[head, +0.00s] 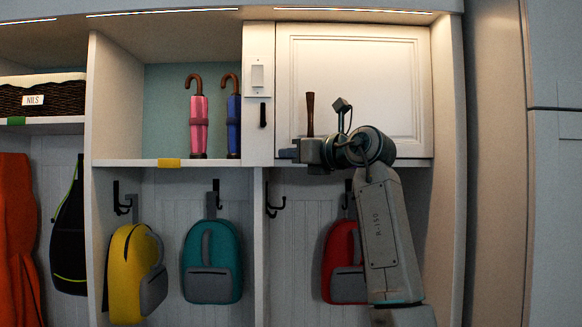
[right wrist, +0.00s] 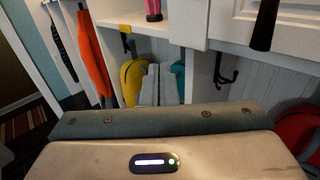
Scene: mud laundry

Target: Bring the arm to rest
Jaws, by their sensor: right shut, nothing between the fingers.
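My right arm (head: 384,235) rises in front of the cubbies on the right and bends left at the wrist. My right gripper (head: 288,153) points left, level with the lower edge of the white cabinet door (head: 375,85). It is shut and empty. My left gripper is in neither view.
The cabinet door looks closed, with a dark upright handle (head: 310,114). Pink (head: 198,120) and blue (head: 233,120) umbrellas stand in the open cubby. Yellow (head: 128,270), teal (head: 212,262) and red (head: 340,262) backpacks hang below. The red one is partly behind my arm.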

